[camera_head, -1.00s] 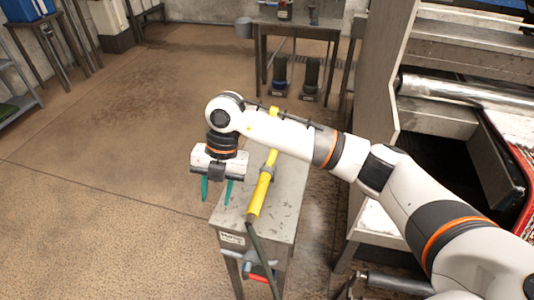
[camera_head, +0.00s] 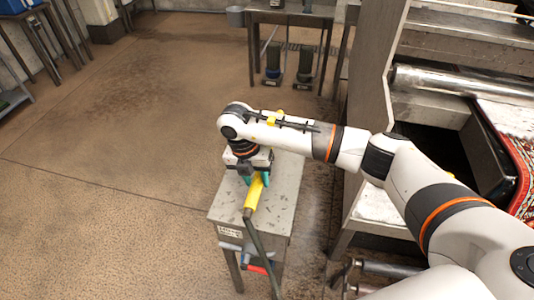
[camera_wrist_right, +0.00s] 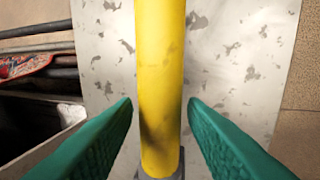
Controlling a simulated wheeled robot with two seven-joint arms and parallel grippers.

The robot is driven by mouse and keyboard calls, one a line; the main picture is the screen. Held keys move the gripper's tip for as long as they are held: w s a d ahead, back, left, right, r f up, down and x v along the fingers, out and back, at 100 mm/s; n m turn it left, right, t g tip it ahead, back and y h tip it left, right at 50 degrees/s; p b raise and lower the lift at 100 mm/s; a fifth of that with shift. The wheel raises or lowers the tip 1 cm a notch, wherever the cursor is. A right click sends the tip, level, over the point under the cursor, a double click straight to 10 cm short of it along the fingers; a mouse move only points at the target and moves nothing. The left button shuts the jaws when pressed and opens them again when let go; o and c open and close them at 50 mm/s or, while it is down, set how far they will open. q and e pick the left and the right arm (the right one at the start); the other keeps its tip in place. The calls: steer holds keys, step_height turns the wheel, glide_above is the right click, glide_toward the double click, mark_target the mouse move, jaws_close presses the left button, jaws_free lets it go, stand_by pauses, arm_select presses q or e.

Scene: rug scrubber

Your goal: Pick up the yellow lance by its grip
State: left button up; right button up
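The yellow lance (camera_head: 253,196) lies along a grey metal stand (camera_head: 287,187), its dark hose hanging off the front edge. Part of it is hidden under my right arm. My right gripper (camera_head: 256,180) points down at the lance. In the right wrist view, the lance's yellow tube (camera_wrist_right: 160,60) runs between the two teal fingers of my right gripper (camera_wrist_right: 160,104). The fingers are apart, one on each side, with small gaps to the tube. A dark grey collar shows at the tube's lower end. My left gripper is not in view.
A large metal machine (camera_head: 375,100) with a roller stands at the right, with a patterned red rug (camera_head: 520,165) at its edge. A red-handled item (camera_head: 258,268) sits under the stand's top. A bench (camera_head: 290,18) stands behind.

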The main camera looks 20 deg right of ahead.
steer(key=shift+s+d+f, duration=0.1)
steer(key=shift+d+f, duration=0.1)
steer(key=shift+f, duration=1)
steer(key=c, duration=0.8)
steer(key=shift+r, duration=0.1)
jaws_close()
